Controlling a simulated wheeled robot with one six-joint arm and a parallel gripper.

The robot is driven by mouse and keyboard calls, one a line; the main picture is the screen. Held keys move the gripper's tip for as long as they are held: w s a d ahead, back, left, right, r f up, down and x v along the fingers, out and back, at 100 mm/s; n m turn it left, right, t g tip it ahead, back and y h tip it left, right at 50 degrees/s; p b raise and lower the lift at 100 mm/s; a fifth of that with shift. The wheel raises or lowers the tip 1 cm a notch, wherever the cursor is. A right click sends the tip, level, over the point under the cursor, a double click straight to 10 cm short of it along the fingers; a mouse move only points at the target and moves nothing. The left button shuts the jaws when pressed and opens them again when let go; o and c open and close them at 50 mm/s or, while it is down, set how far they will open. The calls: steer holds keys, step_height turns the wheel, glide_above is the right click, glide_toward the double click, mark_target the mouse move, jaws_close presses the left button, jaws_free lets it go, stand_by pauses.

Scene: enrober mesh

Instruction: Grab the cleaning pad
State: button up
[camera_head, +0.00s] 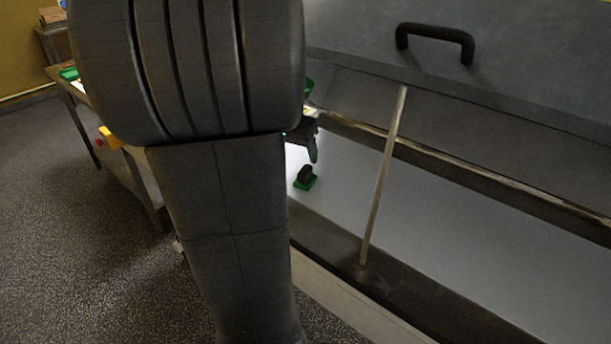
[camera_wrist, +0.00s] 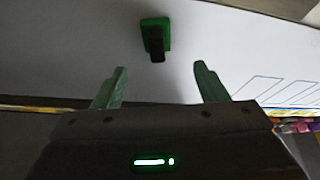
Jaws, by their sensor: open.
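The cleaning pad (camera_head: 305,179) is a small green pad with a black grip on top. It lies on the pale surface inside the machine. In the wrist view the pad (camera_wrist: 148,22) is at the top middle, beyond the fingertips, with its black grip pointing toward me. My gripper (camera_wrist: 160,78) has two green fingers spread apart, with nothing between them. In the head view my gripper (camera_head: 313,150) shows only in part, just above the pad; my own arm hides the rest.
A raised metal lid with a black handle (camera_head: 436,40) is at the upper right. A thin metal rod (camera_head: 384,175) stands right of the pad, between lid and lower edge. A table (camera_head: 70,92) stands at the left. The pale surface (camera_head: 450,215) right of the rod is bare.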

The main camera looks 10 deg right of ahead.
mark_target(304, 170)
steer(key=x, duration=0.4)
steer(key=shift+w+f, duration=0.15)
steer(key=shift+f, duration=0.2)
steer(key=shift+s+d+p+x, duration=0.1)
steer(key=shift+d+p+x, duration=0.05)
steer(key=shift+x, duration=1.15)
steer(key=shift+s+d+p+x, duration=0.1)
steer(key=shift+d+p+x, duration=0.05)
steer(key=shift+x, duration=1.15)
steer(key=shift+c, duration=0.5)
steer(key=c, duration=1)
